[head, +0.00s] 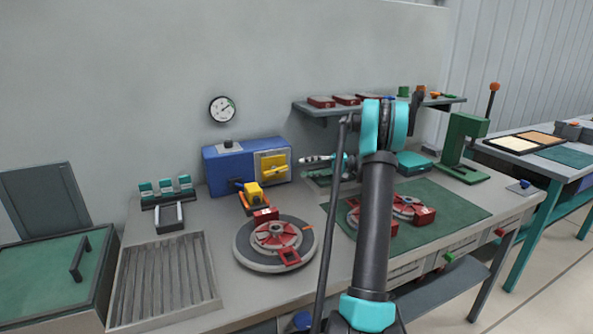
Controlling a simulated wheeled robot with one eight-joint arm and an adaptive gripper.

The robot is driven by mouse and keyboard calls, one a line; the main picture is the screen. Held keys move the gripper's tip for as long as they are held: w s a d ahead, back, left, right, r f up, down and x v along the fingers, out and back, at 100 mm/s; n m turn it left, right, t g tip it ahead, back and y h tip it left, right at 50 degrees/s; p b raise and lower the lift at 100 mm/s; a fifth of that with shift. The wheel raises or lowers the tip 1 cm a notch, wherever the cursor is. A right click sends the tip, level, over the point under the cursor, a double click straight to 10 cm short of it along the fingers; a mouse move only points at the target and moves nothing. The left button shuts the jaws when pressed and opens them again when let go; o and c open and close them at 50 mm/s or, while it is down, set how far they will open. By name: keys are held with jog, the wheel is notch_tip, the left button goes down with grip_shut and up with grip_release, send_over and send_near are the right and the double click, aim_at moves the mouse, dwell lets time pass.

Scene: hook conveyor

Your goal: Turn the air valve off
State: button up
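A blue box (225,171) stands at the back of the bench against the wall. I cannot tell for certain which of these is the air valve.
A round pressure gauge (222,109) hangs on the wall above the box. A turntable (250,258) with red parts, a ribbed tray (165,280) and a green mat (455,205) occupy the bench. A shelf (440,104) is behind my arm. A green press (463,145) stands right.

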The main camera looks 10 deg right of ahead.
jog(key=shift+s+d, duration=0.1)
jog(key=shift+d, duration=0.3)
jog(key=m+t+h, duration=0.2)
jog(key=m+t, duration=0.2)
jog(key=t, duration=0.2)
send_near(279, 172)
jog(key=x, duration=1.1)
jog(key=shift+a+r, duration=0.1)
jog(key=shift+r, duration=0.05)
grip_shut()
